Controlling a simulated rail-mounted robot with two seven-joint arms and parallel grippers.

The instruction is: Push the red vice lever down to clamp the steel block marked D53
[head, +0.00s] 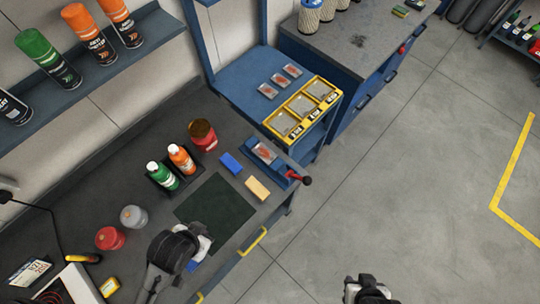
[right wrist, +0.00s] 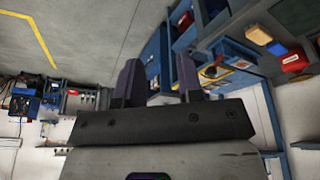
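The blue vice (head: 283,169) stands at the right end of the dark workbench. A steel block (head: 264,153) with a reddish mark lies in it; the mark is too small to read. The red lever (head: 293,175) sticks out to the right and ends in a dark knob; its exact angle is unclear. The vice also shows in the right wrist view (right wrist: 228,52). My right gripper (head: 366,290) is over the floor at the bottom, well away from the lever; its fingers are apart and empty in the right wrist view (right wrist: 159,82). My left gripper (head: 203,244) is over the bench front, its fingers unclear.
A blue block (head: 230,163) and a tan block (head: 257,188) lie left of the vice, near a red can (head: 203,138) and two bottles (head: 172,167). Behind are yellow labelled trays (head: 302,103) and several marked blocks (head: 280,80). The floor right of the bench is clear.

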